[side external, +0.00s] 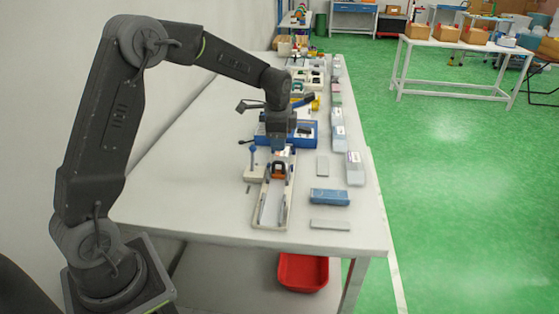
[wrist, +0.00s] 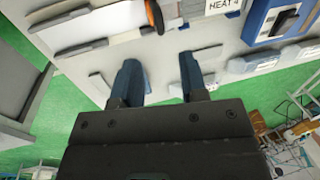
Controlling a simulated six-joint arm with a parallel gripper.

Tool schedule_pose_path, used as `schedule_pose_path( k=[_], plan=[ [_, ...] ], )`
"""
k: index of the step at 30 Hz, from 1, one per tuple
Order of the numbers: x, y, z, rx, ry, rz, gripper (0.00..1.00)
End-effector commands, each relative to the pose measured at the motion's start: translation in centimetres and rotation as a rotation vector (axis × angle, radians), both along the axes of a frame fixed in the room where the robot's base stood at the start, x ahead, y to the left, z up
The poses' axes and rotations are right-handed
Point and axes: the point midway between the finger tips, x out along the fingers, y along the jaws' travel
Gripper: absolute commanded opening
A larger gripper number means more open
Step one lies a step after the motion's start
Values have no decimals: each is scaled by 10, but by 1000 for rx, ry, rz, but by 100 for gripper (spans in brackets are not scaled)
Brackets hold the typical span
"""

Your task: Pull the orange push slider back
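The orange push slider (side external: 279,171) sits at the far end of a long pale track (side external: 271,205) near the table's front. In the wrist view the orange part (wrist: 154,15) shows at the top edge, partly cut off. My gripper (side external: 279,148) points down just behind and above the slider in the side view. In the wrist view my gripper (wrist: 159,62) has its two blue fingers apart with nothing between them. The orange part lies beyond the fingertips there, and I see no contact. The side view does not show the finger gap clearly.
A blue-handled lever (side external: 253,158) stands just left of the track. A blue unit (side external: 303,133) is behind the gripper. A blue box (side external: 330,197) and pale flat pieces (side external: 330,225) lie to the right. A red bin (side external: 303,272) sits below the table. The table's left front is clear.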

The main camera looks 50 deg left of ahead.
Motion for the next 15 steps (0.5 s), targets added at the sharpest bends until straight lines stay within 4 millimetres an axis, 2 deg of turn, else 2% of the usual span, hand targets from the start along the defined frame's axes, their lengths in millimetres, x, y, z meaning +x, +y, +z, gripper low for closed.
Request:
schedule_pose_path(
  k=[1, 6, 12, 15],
  plan=[
    [1, 2, -13, -1, 5, 1, 40],
    [6, 6, -46, 0, 4, 1, 40],
    [10, 10, -73, 0, 1, 2, 40],
    [11, 11, -80, 0, -1, 2, 40]
  ],
)
